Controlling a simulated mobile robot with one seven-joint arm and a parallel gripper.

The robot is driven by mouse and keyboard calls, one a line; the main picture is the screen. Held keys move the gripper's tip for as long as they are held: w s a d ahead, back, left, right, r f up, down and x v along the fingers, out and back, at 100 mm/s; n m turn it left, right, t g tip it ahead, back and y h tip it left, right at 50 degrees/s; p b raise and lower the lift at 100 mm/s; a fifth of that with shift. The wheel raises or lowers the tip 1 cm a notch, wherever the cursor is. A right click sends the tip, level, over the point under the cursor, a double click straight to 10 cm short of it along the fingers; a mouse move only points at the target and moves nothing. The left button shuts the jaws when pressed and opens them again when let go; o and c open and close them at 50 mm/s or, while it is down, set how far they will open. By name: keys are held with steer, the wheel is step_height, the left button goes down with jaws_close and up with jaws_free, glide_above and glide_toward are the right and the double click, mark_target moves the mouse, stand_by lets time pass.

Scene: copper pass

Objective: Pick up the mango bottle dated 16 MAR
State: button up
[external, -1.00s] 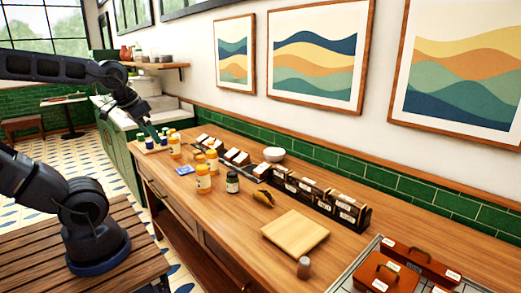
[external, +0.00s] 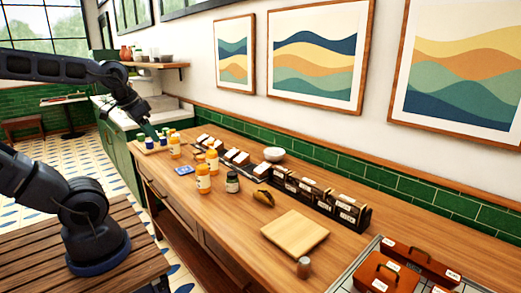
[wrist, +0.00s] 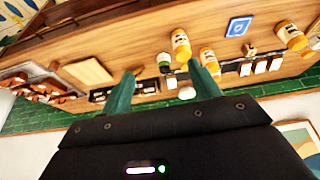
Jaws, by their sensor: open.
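Several orange mango-coloured bottles with white labels stand on the wooden counter. In the external view one is near the front edge (external: 203,184), one just behind it (external: 212,161) and one farther left (external: 174,151). The wrist view shows bottles at its upper middle (wrist: 181,45), beside that one (wrist: 209,60) and at right (wrist: 290,38). The label dates are too small to read. My gripper (external: 151,132) is above the far left end of the counter. In the wrist view its green fingers (wrist: 165,84) are apart, with nothing held between them.
Labelled dark boxes (external: 318,193) line the wall, with a white bowl (external: 274,154) nearby. A cutting board (external: 296,233) and shaker (external: 304,267) are nearer.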

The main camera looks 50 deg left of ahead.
steer(key=w+a+r, duration=0.1)
steer(key=w+a, duration=0.5)
steer(key=w, duration=0.5)
steer(key=n+t+y, duration=0.1)
steer(key=n+t, duration=0.1)
glide_above(155, 127)
steer(key=s+d, duration=0.2)
steer(key=s, duration=0.2)
step_height(155, 127, down, 12)
steer(key=x, duration=0.5)
steer(key=shift+a, duration=0.3)
steer(key=shift+a+x, duration=0.15)
steer(key=shift+x, duration=1.2)
steer(key=shift+a+x, duration=0.1)
steer(key=shift+x, duration=1.25)
steer(key=shift+s, duration=0.1)
jaws_close()
